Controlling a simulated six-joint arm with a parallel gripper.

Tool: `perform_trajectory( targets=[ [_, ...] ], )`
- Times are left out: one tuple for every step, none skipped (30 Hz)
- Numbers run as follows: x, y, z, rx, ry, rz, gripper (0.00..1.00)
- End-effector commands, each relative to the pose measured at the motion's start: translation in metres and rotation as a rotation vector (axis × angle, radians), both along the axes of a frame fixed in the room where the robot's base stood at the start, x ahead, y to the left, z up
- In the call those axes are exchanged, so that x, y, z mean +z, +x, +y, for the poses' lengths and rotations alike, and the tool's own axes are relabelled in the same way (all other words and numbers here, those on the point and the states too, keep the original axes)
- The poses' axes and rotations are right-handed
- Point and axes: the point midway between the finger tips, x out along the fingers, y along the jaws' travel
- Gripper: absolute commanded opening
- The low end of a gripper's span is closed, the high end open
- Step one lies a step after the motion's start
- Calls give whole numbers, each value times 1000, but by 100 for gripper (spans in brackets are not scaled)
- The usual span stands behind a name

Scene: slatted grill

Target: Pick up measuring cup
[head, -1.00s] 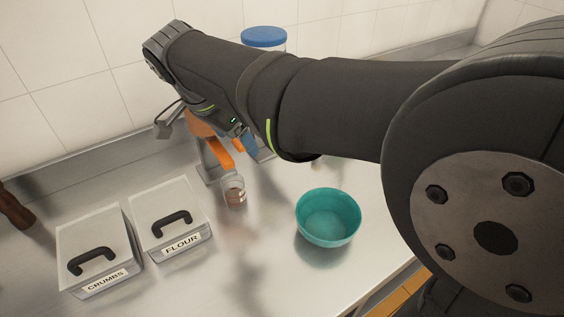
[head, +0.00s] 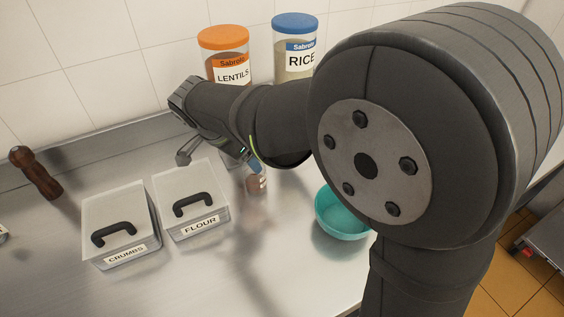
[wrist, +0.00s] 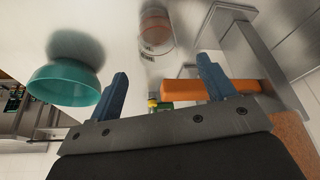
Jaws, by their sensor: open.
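A small clear cup with reddish markings, which I take for the measuring cup (head: 257,183), stands on the steel counter beside the flour box. Its upper part is partly hidden by my gripper in the head view. In the wrist view the clear cup (wrist: 156,30) shows beyond the fingertips, roughly in line with the gap between them. My gripper (wrist: 163,72) is open, with its two blue fingers apart and nothing between them. In the head view my gripper (head: 254,166) is mostly hidden behind my arm, with a blue finger near the cup.
A teal bowl (head: 340,216) stands right of the cup. Lidded boxes marked FLOUR (head: 196,208) and CRUMBS (head: 122,243) stand to the left. Lentils (head: 226,62) and rice (head: 292,54) jars stand behind. An orange bar (wrist: 205,91) lies close by a finger in the wrist view.

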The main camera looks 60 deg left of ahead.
Motion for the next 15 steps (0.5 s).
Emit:
perform_trajectory(
  targets=[
    [-4, 2, 0, 0, -1, 0, 76],
    [-5, 2, 1, 0, 0, 0, 76],
    [-6, 3, 1, 0, 0, 0, 76],
    [-8, 4, 1, 0, -1, 0, 76],
    [-10, 5, 1, -1, -1, 0, 76],
    [-14, 8, 1, -2, -1, -1, 76],
    [-18, 10, 2, -1, -1, 0, 76],
    [-22, 13, 2, -1, -2, -1, 76],
    [-28, 16, 3, -1, -3, -1, 76],
    [-33, 18, 3, -1, -3, -1, 76],
    [-37, 20, 4, -1, -3, -1, 76],
    [-41, 22, 5, -1, -2, -1, 76],
    [-44, 23, 5, 0, -1, 1, 76],
    [-47, 23, 6, 0, -1, 1, 76],
    [-49, 24, 6, 1, -2, 0, 76]
  ],
)
